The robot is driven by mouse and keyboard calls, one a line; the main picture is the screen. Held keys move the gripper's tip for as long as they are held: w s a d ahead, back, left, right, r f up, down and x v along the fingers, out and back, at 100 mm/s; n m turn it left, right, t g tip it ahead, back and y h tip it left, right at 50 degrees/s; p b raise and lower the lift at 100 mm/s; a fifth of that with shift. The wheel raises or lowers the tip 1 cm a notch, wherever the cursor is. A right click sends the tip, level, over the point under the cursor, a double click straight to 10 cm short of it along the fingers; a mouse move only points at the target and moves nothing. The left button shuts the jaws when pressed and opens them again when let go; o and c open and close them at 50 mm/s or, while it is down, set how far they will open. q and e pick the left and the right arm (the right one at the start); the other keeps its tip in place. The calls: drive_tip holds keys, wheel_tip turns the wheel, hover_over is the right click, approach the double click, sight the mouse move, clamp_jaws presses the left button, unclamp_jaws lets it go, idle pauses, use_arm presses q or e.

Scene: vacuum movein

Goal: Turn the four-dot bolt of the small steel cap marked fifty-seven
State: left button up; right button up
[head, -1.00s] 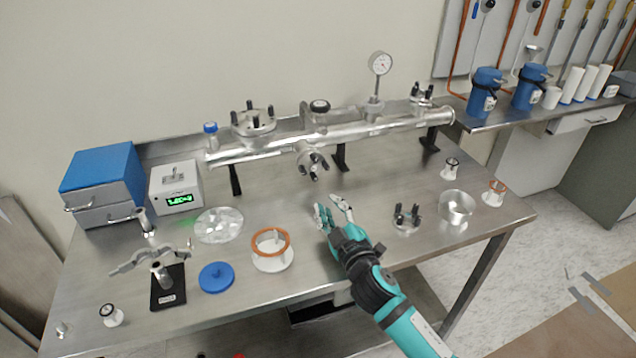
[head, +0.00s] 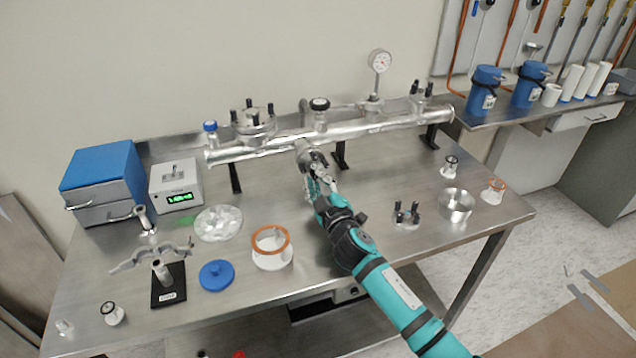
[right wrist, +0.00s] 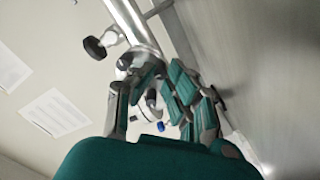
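A small steel cap (head: 312,158) with dark bolts is on the front-facing port of the steel pipe manifold (head: 370,128). Its number and dot marks are too small to read. My right gripper (head: 318,180) is at this cap, with its fingers overlapping the bolts in the head view. In the right wrist view, the fingers of my right gripper (right wrist: 166,75) stand apart, with steel parts showing between them. I cannot tell whether a finger touches a bolt. Other bolted caps are on the manifold's top left (head: 254,122) and right end (head: 420,95). My left gripper is not in view.
A loose bolted flange (head: 407,215), a steel cup (head: 456,204) and small fittings stand at the right of the table. An orange-rimmed white ring (head: 272,250), blue lid (head: 216,275), clear bag (head: 218,223) and clamp stand (head: 168,285) are at the left. A gauge (head: 380,63) rises behind.

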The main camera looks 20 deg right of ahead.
clamp_jaws()
drive_tip(key=shift+n, duration=0.4)
